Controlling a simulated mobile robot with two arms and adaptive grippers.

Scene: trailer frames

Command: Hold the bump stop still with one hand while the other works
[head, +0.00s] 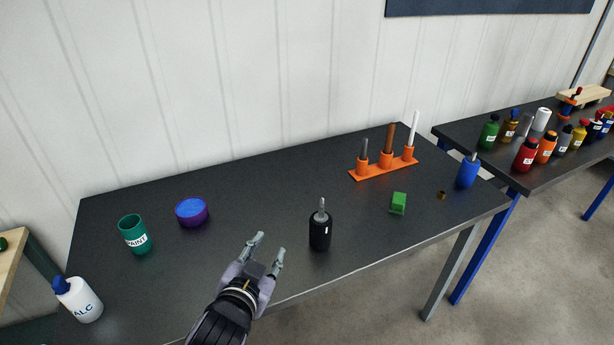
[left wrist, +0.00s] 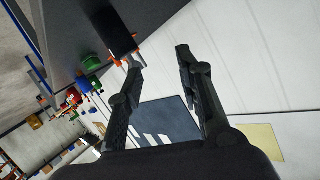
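A black cylinder with a grey metal stud on top, which looks like the bump stop (head: 320,232), stands upright near the front edge of the dark table (head: 270,190). A blue cylinder (head: 467,172) with a similar stud stands at the table's right end. My left gripper (head: 269,246) is open and empty, just left of the black cylinder and apart from it. Its spread fingers also show in the left wrist view (left wrist: 160,56), with nothing between them. My right gripper is not in view.
An orange rack (head: 371,172) with upright rods stands at the back right. A green block (head: 398,203) and a small brass piece (head: 441,195) lie in front. Several bottles fill the second table (head: 480,155).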

